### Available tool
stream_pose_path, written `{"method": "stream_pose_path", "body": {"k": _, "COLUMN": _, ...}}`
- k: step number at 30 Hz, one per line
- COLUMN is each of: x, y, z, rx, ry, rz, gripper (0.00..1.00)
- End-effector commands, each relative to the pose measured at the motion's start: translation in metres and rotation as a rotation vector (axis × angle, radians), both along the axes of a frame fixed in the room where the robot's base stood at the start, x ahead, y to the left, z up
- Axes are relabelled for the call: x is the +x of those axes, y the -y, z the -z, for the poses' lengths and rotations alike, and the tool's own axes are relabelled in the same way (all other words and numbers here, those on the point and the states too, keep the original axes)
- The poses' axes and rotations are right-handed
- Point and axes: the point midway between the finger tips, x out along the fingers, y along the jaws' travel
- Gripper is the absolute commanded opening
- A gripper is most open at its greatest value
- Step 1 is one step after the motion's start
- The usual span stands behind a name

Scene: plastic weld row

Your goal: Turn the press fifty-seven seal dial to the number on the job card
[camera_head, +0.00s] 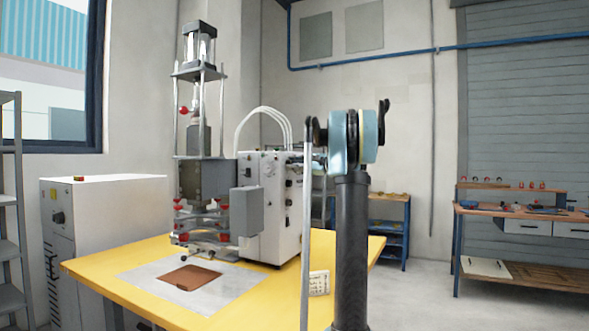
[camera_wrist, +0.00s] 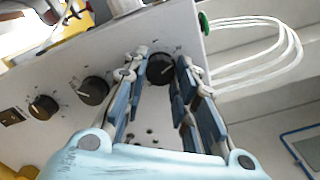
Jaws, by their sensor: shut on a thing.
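The press (camera_head: 204,190) stands on the yellow table with a light grey control box (camera_head: 275,205) at its right. In the wrist view, the box's panel carries a row of black dials. My gripper (camera_wrist: 158,70) is shut on the end dial (camera_wrist: 160,69), one finger on each side of it. A middle dial (camera_wrist: 94,91) and another dial (camera_wrist: 43,106) lie to the left, apart from the fingers. The labels and the held dial's number are too small to read. A white card (camera_head: 319,283) with unreadable writing stands at the table's right. My arm hides the gripper in the head view.
A brown sheet (camera_head: 191,277) lies on a pale plate on the yellow table (camera_head: 95,270). White hoses (camera_head: 264,112) loop above the box, and a green button (camera_wrist: 204,23) is near the held dial. A white cabinet (camera_head: 110,210) stands left; a workbench (camera_head: 525,215) is far right.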

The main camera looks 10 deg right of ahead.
Motion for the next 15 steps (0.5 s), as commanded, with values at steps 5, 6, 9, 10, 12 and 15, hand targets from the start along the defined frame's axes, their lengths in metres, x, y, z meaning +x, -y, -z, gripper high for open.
{"method": "stream_pose_path", "body": {"k": 5, "x": 0.0004, "y": 0.0024, "z": 0.0009, "rx": -0.100, "ry": 0.135, "rz": 0.005, "gripper": 0.02}}
{"method": "stream_pose_path", "body": {"k": 6, "x": 0.0005, "y": 0.0024, "z": 0.0010, "rx": -0.123, "ry": 0.166, "rz": 0.005, "gripper": 0.02}}
{"method": "stream_pose_path", "body": {"k": 9, "x": 0.0003, "y": 0.0023, "z": 0.0012, "rx": -0.179, "ry": 0.242, "rz": 0.004, "gripper": 0.02}}
{"method": "stream_pose_path", "body": {"k": 10, "x": 0.0003, "y": 0.0023, "z": 0.0012, "rx": -0.196, "ry": 0.265, "rz": 0.004, "gripper": 0.02}}
{"method": "stream_pose_path", "body": {"k": 12, "x": 0.0002, "y": 0.0023, "z": 0.0013, "rx": -0.235, "ry": 0.319, "rz": 0.004, "gripper": 0.02}}
{"method": "stream_pose_path", "body": {"k": 15, "x": 0.0001, "y": 0.0022, "z": 0.0016, "rx": -0.291, "ry": 0.395, "rz": 0.003, "gripper": 0.02}}
